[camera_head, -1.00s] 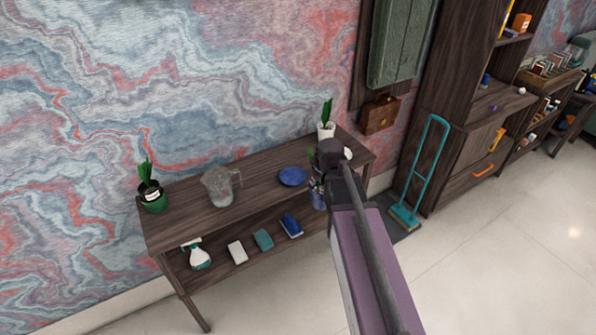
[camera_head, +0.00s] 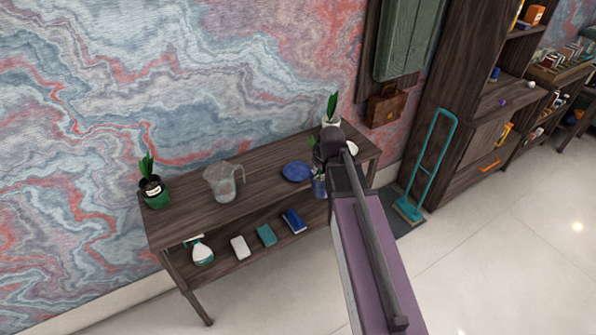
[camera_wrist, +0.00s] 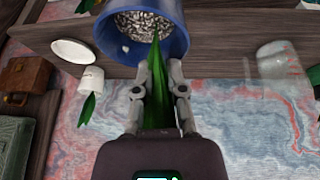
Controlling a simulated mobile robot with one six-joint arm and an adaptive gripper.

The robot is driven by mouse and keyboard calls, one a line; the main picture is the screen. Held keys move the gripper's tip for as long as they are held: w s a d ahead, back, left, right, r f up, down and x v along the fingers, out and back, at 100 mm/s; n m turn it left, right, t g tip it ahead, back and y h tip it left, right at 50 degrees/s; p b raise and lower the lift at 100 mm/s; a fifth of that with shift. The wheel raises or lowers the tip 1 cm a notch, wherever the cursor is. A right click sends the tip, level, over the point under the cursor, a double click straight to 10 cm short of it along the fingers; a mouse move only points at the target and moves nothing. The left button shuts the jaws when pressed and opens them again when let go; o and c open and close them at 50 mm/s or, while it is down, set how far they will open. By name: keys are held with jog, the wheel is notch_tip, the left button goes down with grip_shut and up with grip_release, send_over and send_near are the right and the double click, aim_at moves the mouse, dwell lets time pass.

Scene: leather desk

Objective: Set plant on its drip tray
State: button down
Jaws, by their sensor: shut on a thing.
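My gripper (camera_wrist: 162,72) is shut on the plant, whose long green leaves (camera_wrist: 156,80) run between and below its fingers in the wrist view. The plant's blue pot (camera_wrist: 180,45), filled with pale gravel, hangs just beyond the fingertips. Where exactly the fingers grip is hard to tell. In the head view the blue pot (camera_head: 319,186) shows below my gripper (camera_head: 319,168), near the table's front edge. A round blue drip tray (camera_head: 297,172) lies bare on the tabletop, to the left of the pot. The tray is not clearly visible in the wrist view.
A dark wood table (camera_head: 195,208) carries a clear pitcher (camera_head: 222,184), a green-potted plant (camera_head: 154,192) at left, and a white-potted plant at the back right. A white saucer (camera_wrist: 74,51) lies near that white pot (camera_wrist: 91,79). The lower shelf holds a spray bottle (camera_head: 202,252) and several blocks.

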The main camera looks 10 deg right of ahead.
jog(key=w+a+n+y, duration=0.2)
jog(key=a+n, duration=0.3)
jog(key=a, duration=0.9)
jog(key=shift+a+r+g, duration=0.2)
jog(key=shift+a+g, duration=0.1)
jog(key=shift+g, duration=0.1)
jog(key=shift+w+d, duration=0.1)
jog(key=shift+w, duration=0.05)
jog(key=w+d+f, duration=0.1)
jog(key=w+d, duration=0.6)
jog(key=w, duration=0.3)
jog(key=shift+w+d+f+b, duration=0.15)
jog(key=shift+w+d+b, duration=0.15)
jog(key=shift+d+b, duration=0.15)
